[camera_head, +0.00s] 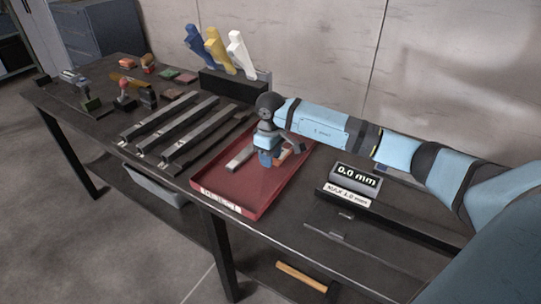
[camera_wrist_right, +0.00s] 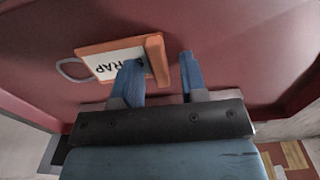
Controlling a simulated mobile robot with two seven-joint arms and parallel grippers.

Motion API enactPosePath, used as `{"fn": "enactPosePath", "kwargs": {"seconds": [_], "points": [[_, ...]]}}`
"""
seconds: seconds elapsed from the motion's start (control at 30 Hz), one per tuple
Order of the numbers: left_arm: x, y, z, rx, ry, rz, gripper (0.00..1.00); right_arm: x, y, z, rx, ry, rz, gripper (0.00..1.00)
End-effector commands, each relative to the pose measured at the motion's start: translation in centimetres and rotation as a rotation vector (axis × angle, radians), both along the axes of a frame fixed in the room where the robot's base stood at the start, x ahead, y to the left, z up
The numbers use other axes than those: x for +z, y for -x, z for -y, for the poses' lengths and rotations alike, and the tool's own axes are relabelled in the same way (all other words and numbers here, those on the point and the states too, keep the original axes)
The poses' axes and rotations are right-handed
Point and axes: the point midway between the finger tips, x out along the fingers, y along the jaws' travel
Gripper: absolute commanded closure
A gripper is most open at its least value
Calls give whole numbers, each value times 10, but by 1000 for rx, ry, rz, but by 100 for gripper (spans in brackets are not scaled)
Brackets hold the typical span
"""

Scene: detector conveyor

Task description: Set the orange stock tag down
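The orange stock tag (camera_wrist_right: 112,58) lies in the red tray, with a white label whose visible letters read "RAP", a raised orange bar along one edge and a pale loop at the other end. In the head view a small orange part of it (camera_head: 283,154) shows beside my right gripper (camera_head: 268,160). In the right wrist view the blue fingers of my right gripper (camera_wrist_right: 161,78) are apart, with the tag's raised bar between their tips and a gap on the right side. One finger covers part of the label. My left gripper is not in view.
The red tray (camera_head: 232,190) also holds a grey bar (camera_head: 240,157). Several grey bars lie on the dark table to the left. A gauge reading 0.0 mm (camera_head: 357,177) stands to the right. Blue, yellow and white-handled tools (camera_head: 217,50) stand behind.

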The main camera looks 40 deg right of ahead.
Motion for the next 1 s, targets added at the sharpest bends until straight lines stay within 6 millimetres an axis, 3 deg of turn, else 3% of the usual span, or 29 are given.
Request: {"fn": "enactPosePath", "kwargs": {"seconds": [0.37, 0.8, 1.0], "points": [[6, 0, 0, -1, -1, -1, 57, 8, 0, 0, 1, 0, 1, 61], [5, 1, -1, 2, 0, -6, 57, 96, -1, 0, 0, 1, 3, 61], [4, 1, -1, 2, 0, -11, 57, 119, 0, 0, 1, 1, 1, 61]]}}
